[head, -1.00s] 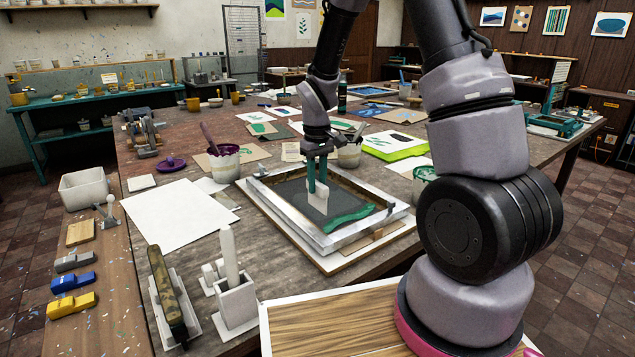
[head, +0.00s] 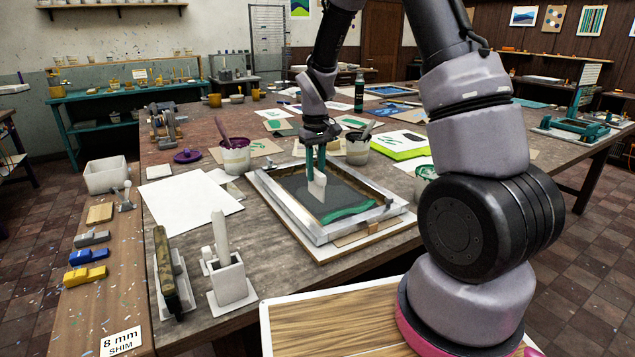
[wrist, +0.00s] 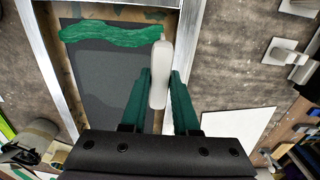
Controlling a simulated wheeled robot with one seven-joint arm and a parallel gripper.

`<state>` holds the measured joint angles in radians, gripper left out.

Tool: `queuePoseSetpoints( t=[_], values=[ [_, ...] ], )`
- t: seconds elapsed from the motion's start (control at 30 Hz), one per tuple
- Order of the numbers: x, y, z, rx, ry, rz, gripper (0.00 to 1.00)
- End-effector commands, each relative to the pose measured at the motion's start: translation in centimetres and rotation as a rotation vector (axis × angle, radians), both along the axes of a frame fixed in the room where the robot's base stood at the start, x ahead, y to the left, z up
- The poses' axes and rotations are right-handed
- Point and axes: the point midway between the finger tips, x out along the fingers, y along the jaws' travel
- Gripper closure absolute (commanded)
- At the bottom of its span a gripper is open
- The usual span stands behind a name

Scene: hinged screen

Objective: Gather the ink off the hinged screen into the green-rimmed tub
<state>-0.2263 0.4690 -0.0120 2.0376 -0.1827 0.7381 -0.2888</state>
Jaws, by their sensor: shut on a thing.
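The hinged screen (head: 288,223) is a metal-framed rectangle with dark mesh, lying on the worktable. A green strip of ink (head: 348,212) lies along its near side; it also shows across the top of the wrist view (wrist: 110,37). My gripper (head: 317,176) is over the mesh, its green fingers shut on a small white scraper (head: 317,188). In the wrist view the scraper (wrist: 159,75) is seen nearly edge-on, its tip overlapping the ink's right end; I cannot tell if they touch. The green-rimmed tub (head: 426,174) stands right of the screen, partly hidden by my arm.
A purple-rimmed tub (head: 235,157) and another tub (head: 358,150) with tools in them stand behind the screen. White paper (head: 192,205) lies to the left. A white upright holder (head: 226,278) and a dark squeegee-like bar (head: 165,268) in a stand are at the front left.

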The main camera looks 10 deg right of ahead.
Motion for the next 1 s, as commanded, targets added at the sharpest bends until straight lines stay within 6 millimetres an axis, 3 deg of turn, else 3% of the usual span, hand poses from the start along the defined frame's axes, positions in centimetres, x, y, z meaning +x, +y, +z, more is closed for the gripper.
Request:
queuePoseSetpoints(
  t=[1.0],
  values=[
    [0.4,-0.6,-6.3,-0.001,0.002,0.004,1.0]
  ],
)
